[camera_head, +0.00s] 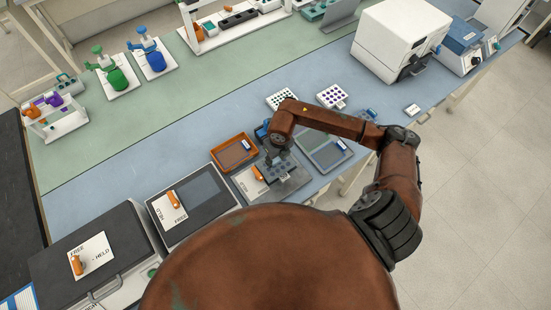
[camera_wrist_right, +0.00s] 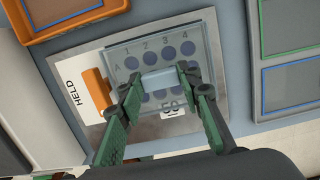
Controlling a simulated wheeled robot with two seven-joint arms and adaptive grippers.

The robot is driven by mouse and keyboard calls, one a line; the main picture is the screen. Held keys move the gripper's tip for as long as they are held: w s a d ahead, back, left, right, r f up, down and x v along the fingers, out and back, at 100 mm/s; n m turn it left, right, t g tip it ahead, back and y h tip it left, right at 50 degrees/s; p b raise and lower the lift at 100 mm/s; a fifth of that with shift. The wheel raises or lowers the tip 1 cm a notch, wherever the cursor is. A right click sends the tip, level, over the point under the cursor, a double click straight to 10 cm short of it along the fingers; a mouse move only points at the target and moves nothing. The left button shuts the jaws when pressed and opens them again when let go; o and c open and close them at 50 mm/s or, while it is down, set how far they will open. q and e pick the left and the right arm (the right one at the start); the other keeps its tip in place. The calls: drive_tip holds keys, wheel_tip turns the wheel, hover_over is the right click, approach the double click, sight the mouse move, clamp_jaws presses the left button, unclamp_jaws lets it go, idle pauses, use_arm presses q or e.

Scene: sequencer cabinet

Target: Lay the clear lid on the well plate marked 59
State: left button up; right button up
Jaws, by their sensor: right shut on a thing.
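The clear lid (camera_wrist_right: 216,42) is a see-through rectangle with a pale raised grip in its middle. My right gripper (camera_wrist_right: 160,82) is shut on that grip; in the head view the right gripper (camera_head: 278,158) is over the metal fixture. Under the lid shows the well plate (camera_wrist_right: 132,63), with dark round wells, columns numbered 1 to 4 and a row letter A. Its white label reads 59 (camera_wrist_right: 171,107), upside down in the wrist view. The lid lies over the plate, roughly lined up; I cannot tell whether they touch. My left gripper is not in view.
The metal fixture (camera_wrist_right: 75,62) has an orange lever (camera_wrist_right: 97,88) beside the word HELD. An orange tray (camera_head: 235,152) is on its left and a grey tray (camera_head: 325,152) on its right. Dark-topped boxes (camera_head: 195,203) stand left.

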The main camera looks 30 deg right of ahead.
sight(278, 166)
drive_tip(key=shift+f+b, duration=0.4)
drive_tip(key=shift+f, duration=0.05)
idle(0.4)
drive_tip(key=o, duration=1.1)
drive_tip(key=r, duration=0.4)
drive_tip(key=s+r, duration=0.1)
drive_tip(key=r, duration=0.7)
drive_tip(key=shift+s, duration=0.2)
drive_tip(key=shift+f, duration=0.1)
